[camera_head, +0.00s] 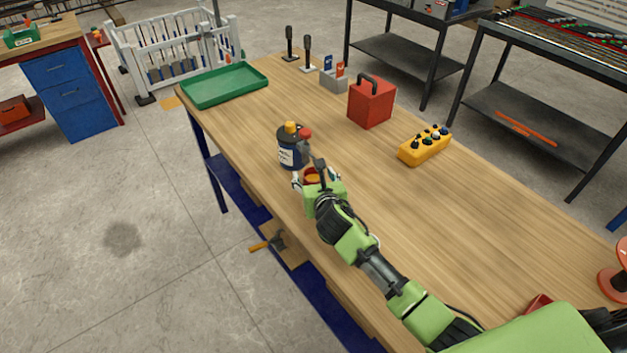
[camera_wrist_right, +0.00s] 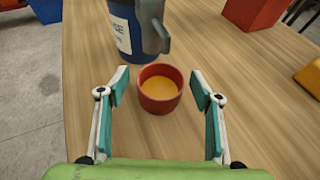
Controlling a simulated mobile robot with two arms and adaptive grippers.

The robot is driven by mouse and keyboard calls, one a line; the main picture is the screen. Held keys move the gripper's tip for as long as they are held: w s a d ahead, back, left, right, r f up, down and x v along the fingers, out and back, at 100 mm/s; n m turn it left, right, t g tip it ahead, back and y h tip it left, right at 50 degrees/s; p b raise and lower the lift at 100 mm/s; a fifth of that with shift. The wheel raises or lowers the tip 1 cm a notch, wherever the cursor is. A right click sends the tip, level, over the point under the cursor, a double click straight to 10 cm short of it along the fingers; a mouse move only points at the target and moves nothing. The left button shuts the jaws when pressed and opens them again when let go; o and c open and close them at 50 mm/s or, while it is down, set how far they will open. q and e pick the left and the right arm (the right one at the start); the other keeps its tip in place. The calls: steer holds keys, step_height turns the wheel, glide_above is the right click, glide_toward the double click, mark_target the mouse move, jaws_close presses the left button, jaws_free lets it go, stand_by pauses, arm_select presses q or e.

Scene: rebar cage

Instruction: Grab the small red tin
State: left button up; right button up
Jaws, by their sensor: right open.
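The small red tin (camera_wrist_right: 160,98) stands upright on the wooden table, with an orange-yellow inside or content showing from above. My right gripper (camera_wrist_right: 161,87) is open, with one finger on each side of the tin and a visible gap to both. In the head view the red tin (camera_head: 312,177) is partly hidden by my right gripper (camera_head: 316,178). My left gripper is not in view.
A dark blue labelled container (camera_head: 291,150) with yellow and red tops stands just behind the tin. A red box with a handle (camera_head: 371,102), a yellow control box (camera_head: 425,146) and a green tray (camera_head: 224,86) stand farther off. The table's right half is mostly clear.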

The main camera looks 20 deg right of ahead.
steer(key=shift+w+d, duration=0.1)
steer(key=shift+w, duration=0.1)
steer(key=c, duration=1.3)
